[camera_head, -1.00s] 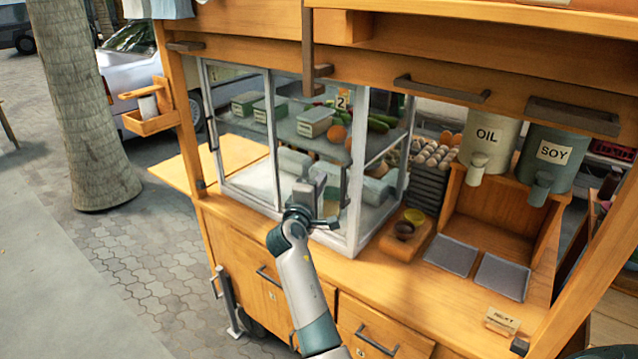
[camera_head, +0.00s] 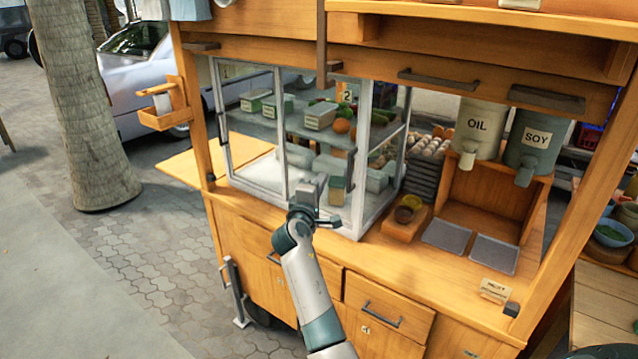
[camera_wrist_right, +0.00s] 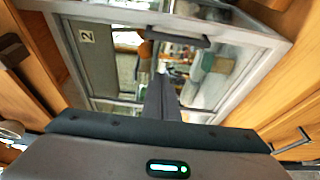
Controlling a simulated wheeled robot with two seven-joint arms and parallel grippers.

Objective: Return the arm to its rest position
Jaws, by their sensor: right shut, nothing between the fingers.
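My right arm (camera_head: 310,285) comes up from the bottom of the head view, in front of the wooden food cart. Its gripper (camera_head: 308,192) is in front of the lower part of the glass display case (camera_head: 283,130) and hides a little of it. In the right wrist view my right gripper (camera_wrist_right: 162,92) shows its dark fingers together and empty, with the glass case (camera_wrist_right: 225,70) beyond them. Whether the gripper touches the glass I cannot tell. My left gripper is in neither view.
The cart's counter (camera_head: 370,258) and drawers (camera_head: 385,312) lie right of my arm. A sauce holder (camera_head: 405,222), grey trays (camera_head: 447,236), an oil dispenser (camera_head: 480,128) and a soy dispenser (camera_head: 537,140) are farther right. Open paving (camera_head: 150,270) lies at the left.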

